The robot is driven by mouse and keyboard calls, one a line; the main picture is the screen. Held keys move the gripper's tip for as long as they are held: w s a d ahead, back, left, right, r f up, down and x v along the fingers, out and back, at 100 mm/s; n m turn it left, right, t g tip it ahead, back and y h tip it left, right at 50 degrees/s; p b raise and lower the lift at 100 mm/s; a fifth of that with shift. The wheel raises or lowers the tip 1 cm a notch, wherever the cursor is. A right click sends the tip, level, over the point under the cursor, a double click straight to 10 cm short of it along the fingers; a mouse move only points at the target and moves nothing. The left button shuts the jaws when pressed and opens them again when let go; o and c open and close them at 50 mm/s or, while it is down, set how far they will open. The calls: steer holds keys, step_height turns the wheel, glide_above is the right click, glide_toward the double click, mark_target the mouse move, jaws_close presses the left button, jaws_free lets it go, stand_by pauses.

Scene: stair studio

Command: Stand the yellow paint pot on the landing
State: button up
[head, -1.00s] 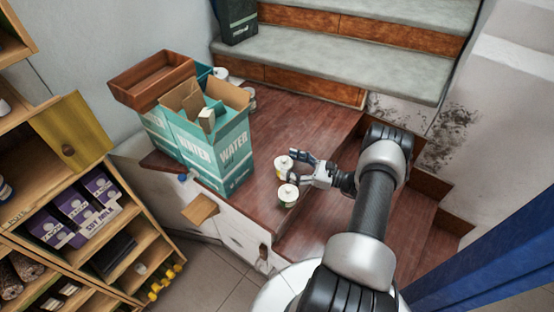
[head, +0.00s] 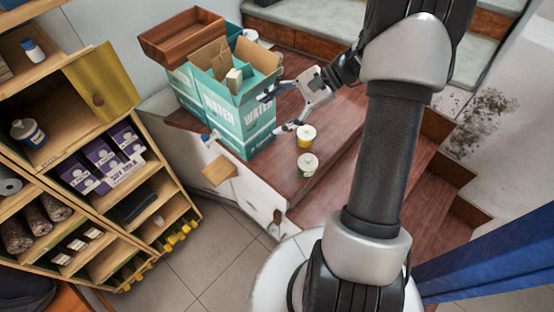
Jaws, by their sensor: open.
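The yellow paint pot (head: 306,137), with a white lid, stands upright on the reddish-brown wooden landing (head: 345,118), close to its front edge. A second pot with a white lid and green on its side (head: 307,166) stands just in front of it, nearer the edge. My gripper (head: 271,114) is open and empty, up and to the left of the yellow pot and apart from it. Its fingers are in front of the teal water box.
Open teal water boxes (head: 235,122) stand at the landing's left, with a brown wooden tray (head: 182,38) on top. Grey-topped stairs (head: 290,30) rise behind. Shelves (head: 150,195) with soy milk cartons stand at the left. A blue cloth (head: 490,255) hangs at the lower right.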

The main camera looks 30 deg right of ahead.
steer(key=s+a+r+n+g+h, duration=0.3)
steer(key=s+a+r+n+h, duration=0.3)
steer(key=s+a+r+n, duration=0.3)
steer(key=s+a+r+n+t+h, duration=0.1)
steer(key=s+r+n+t+h, duration=0.1)
steer(key=s, duration=0.4)
steer(key=s+a+r+n+t+h, duration=0.1)
steer(key=s+r+n+t+h, duration=0.1)
steer(key=s+n, duration=0.3)
steer(key=shift+s+a+r+t+h, duration=0.35)
steer(key=shift+s+h, duration=0.15)
steer(key=shift+s, duration=0.2)
